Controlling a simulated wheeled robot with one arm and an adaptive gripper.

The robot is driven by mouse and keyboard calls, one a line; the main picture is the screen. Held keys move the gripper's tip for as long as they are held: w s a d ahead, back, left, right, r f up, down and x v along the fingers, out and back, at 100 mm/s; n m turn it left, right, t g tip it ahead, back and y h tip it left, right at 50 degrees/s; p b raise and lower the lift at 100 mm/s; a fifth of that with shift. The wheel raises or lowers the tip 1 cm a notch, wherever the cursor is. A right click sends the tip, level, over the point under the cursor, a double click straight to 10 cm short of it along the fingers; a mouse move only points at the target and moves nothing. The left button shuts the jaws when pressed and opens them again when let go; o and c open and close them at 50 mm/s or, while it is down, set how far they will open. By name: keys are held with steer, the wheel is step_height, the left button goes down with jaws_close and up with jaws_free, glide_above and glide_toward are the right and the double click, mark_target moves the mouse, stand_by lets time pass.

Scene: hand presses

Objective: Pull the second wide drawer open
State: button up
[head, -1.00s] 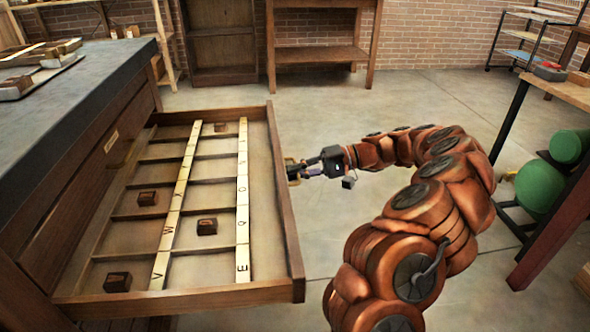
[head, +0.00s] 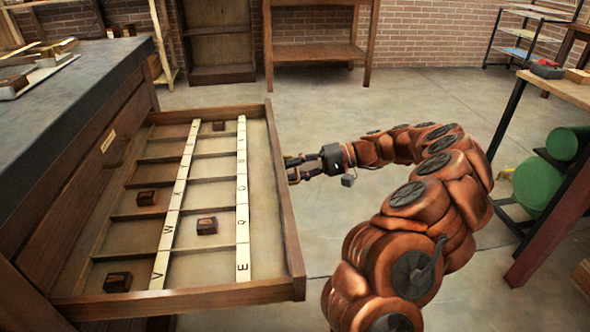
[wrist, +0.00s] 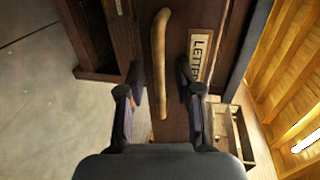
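A wide wooden drawer (head: 284,200) stands pulled out from the dark-topped cabinet (head: 85,85) at the left of the head view. It has divided compartments, lettered strips and several small dark blocks inside. My gripper (head: 289,170) is just outside the drawer's front, near its middle. In the wrist view, my gripper (wrist: 160,78) is open, with a finger on either side of the long brass handle (wrist: 160,60). Gaps show between the handle and both fingers. A label (wrist: 198,58) reading "LETTE…" sits beside the handle on the drawer front.
Another drawer front with a label (head: 111,141) shows on the cabinet behind the open drawer. Clear concrete floor (head: 330,110) lies beyond my gripper. A workbench (head: 560,90) with green cylinders (head: 538,185) below stands at the right. Shelves line the back wall.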

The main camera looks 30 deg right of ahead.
steer(key=v, duration=0.7)
steer(key=shift+d, duration=0.25)
stand_by(0.5)
steer(key=s+a+r+n+g+p, duration=0.25)
steer(key=a+r+g+p, duration=0.25)
steer(key=a+r+p, duration=0.7)
steer(key=s+a+r+n+g+h+p, duration=0.1)
steer(key=s+a+r+h+p, duration=0.3)
steer(key=a+r, duration=0.35)
steer(key=s+a+r+n+g+h+p, duration=0.2)
steer(key=s+a+r+p, duration=0.3)
steer(key=s+a+r, duration=0.25)
steer(key=s+d+r+h+p, duration=0.2)
steer(key=s+h+p, duration=0.1)
steer(key=s+p, duration=0.2)
steer(key=s+d+r+m+h+p, duration=0.1)
steer(key=s+d+r+h+p, duration=0.1)
steer(key=s+p, duration=0.4)
steer(key=s+d+r+h+p, duration=0.2)
steer(key=s+h+p, duration=0.1)
steer(key=s+p, duration=0.3)
steer(key=shift+s+r+t+h, duration=0.3)
steer(key=shift+s+r+t, duration=0.1)
steer(key=shift+s, duration=0.35)
